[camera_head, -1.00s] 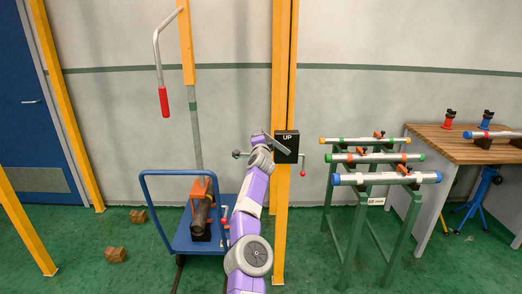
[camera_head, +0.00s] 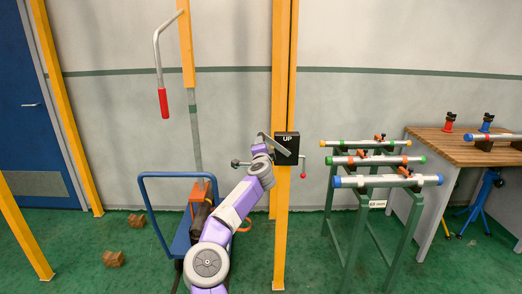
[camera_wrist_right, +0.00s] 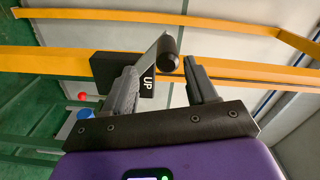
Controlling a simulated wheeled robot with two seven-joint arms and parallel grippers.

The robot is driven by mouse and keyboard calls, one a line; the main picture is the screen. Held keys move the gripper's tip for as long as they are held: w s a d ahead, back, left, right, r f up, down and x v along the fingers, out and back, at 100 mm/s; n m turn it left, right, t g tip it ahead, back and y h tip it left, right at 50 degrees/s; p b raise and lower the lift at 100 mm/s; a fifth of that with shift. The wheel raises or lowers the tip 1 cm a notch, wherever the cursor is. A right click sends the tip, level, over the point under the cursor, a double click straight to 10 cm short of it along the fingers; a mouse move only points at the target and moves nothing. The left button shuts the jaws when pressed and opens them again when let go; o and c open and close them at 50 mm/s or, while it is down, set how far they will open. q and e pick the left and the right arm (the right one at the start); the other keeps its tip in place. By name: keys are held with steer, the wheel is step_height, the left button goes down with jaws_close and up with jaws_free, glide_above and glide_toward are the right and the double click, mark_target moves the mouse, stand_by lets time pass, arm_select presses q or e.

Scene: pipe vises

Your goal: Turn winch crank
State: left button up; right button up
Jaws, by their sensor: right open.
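The winch is a black box (camera_head: 286,147) marked UP on a yellow post. A dark knob (camera_head: 235,163) shows left of it, next to my wrist. In the right wrist view the crank handle (camera_wrist_right: 170,52) is a dark cylinder on a grey arm, in front of the black box (camera_wrist_right: 110,68). My right gripper (camera_wrist_right: 159,67) is open, and the handle shows between its fingertips. I cannot tell whether the fingers touch it. In the head view my right gripper (camera_head: 268,147) partly covers the crank. My left gripper is out of view.
A red-tipped lever (camera_head: 304,170) hangs right of the box. A blue cart (camera_head: 146,205) stands left of my arm. A green rack (camera_head: 353,225) with several pipes and a wooden bench (camera_head: 455,150) stand right. A red-handled lever (camera_head: 163,100) hangs upper left.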

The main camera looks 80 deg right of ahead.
steer(key=shift+a+r, duration=0.2)
steer(key=shift+a, duration=0.75)
steer(key=shift+f, duration=0.1)
